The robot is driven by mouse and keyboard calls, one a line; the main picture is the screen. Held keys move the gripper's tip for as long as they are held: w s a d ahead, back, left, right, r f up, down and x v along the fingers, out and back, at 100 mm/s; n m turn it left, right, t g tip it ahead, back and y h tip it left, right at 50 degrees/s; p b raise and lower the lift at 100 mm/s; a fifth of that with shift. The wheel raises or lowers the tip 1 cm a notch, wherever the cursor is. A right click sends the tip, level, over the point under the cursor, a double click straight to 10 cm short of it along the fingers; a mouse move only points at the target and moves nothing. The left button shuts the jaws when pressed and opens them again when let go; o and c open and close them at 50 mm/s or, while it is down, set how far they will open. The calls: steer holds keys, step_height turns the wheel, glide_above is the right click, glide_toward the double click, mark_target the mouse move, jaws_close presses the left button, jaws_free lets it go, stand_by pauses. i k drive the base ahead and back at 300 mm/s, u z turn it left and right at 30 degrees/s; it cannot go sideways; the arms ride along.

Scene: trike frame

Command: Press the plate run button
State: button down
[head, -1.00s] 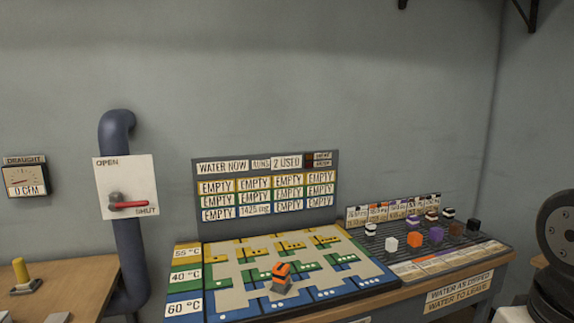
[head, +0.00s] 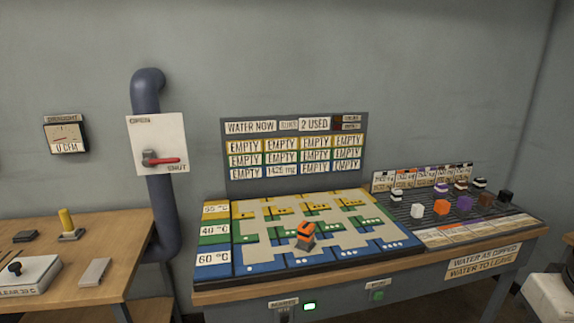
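A bench with a coloured plate board (head: 330,232) stands against the wall. Its front edge carries a small lit green indicator or button (head: 309,307) beside a dark switch-like part (head: 284,315) under a label. Further right on the same edge is a green button-like part (head: 378,296) under another small label. The labels are too small to read surely, so I cannot tell which is the plate run button. An orange-topped block (head: 305,235) sits on the board, which has blue, green and yellow zones. My gripper is not in view.
A display panel (head: 294,123) stands behind the board. Small coloured cubes stand on a dark rack (head: 425,215) at the right. At the left are a red-handled lever plate (head: 160,140), a blue pipe (head: 147,90) and a wooden table (head: 110,225) with small items.

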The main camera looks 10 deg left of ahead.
mark_target(378, 295)
steer(key=u, duration=2.55)
steer(key=i, duration=0.85)
steer(key=z, duration=2.6)
